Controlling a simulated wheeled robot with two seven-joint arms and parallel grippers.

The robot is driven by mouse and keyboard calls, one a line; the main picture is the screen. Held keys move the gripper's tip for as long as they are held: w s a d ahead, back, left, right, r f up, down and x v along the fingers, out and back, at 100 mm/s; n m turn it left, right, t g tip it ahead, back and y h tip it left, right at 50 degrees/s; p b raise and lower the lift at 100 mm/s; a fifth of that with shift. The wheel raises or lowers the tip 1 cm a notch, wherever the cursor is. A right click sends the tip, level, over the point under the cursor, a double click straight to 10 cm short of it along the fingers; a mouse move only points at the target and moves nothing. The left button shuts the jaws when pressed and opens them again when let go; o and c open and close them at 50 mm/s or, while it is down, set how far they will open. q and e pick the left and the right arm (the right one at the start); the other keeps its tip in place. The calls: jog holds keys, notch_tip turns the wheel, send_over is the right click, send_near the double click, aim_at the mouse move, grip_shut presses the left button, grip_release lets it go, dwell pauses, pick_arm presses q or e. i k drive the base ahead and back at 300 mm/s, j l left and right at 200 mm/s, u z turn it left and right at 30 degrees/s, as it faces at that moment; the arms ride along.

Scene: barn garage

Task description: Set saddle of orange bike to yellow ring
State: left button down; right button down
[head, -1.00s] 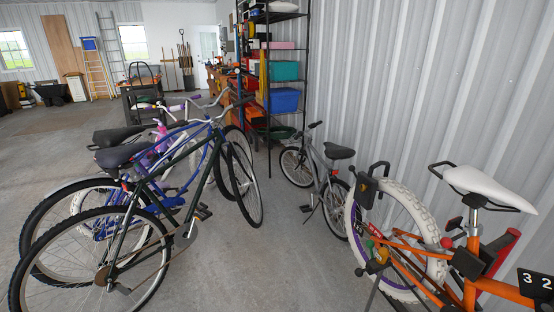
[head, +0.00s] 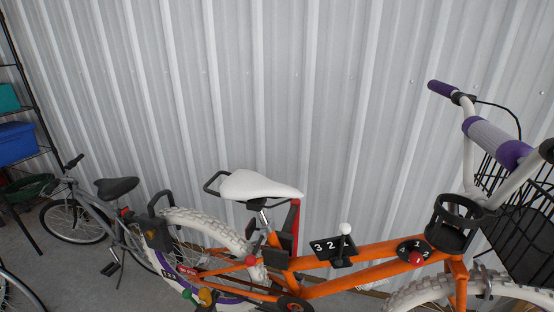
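The orange bike (head: 375,254) stands along the corrugated wall, its rear wheel to the left and its handlebar to the right. Its white saddle (head: 258,186) sits above the frame near the middle of the head view, with a black loop handle (head: 213,183) behind it. A short part of the seat post (head: 263,217) shows under the saddle. I cannot make out a yellow ring on it at this size. Neither of my grippers is in view.
A white-knobbed lever (head: 345,230) and a black cup holder (head: 455,224) sit on the frame. A black basket (head: 518,235) is at the right. A small grey bike (head: 95,205) stands at the left. Bare floor shows at lower left.

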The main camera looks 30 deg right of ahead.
aim_at(244, 185)
jog(key=i+z, duration=0.25)
jog(key=z, duration=0.3)
jog(key=j+z, duration=0.2)
jog(key=z, duration=0.2)
jog(key=k+j+z, duration=0.15)
jog(key=z, duration=0.25)
jog(key=k+j+z, duration=0.1)
jog(key=z, duration=0.3)
jog(key=k+j+z, duration=0.15)
jog(key=z, duration=0.25)
jog(key=j, duration=0.1)
